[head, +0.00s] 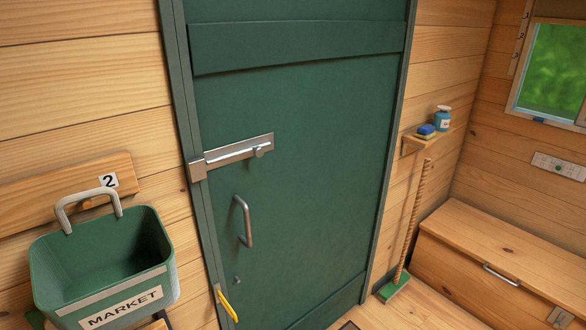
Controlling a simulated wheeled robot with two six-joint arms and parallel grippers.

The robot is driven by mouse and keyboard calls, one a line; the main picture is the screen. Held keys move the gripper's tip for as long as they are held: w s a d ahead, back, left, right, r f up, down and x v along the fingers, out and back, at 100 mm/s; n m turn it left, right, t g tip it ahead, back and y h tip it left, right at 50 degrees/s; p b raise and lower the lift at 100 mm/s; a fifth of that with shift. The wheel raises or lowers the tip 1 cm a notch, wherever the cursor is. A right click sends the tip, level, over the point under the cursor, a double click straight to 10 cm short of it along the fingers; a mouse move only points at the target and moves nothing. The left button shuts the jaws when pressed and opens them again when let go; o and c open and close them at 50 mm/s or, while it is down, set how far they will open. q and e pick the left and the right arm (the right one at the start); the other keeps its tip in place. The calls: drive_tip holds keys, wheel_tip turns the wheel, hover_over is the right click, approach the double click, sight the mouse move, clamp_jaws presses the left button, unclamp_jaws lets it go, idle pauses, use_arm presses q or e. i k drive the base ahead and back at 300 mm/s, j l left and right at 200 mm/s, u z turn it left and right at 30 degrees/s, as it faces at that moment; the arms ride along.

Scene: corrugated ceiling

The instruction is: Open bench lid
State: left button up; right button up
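The wooden bench (455,285) stands in the right corner, against the back and right walls. Its plank lid (510,245) lies flat on top and looks closed. A metal bar handle (501,275) sits on the bench's front face below the lid edge. A small metal plate or latch (561,316) shows on the front at the lower right. The bench's right end is cut off by the picture edge. Neither of my grippers is in the head view.
A green door (290,200) with a metal bolt (233,155) fills the middle. A green MARKET basket (100,265) is at the left. A broom (409,250) leans beside the bench, below a small shelf (424,139). Some floor (415,308) is clear before the bench.

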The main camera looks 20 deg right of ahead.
sight(554, 273)
drive_tip(key=z, duration=2.2)
drive_tip(key=i+l, duration=0.25)
drive_tip(key=i, duration=0.2)
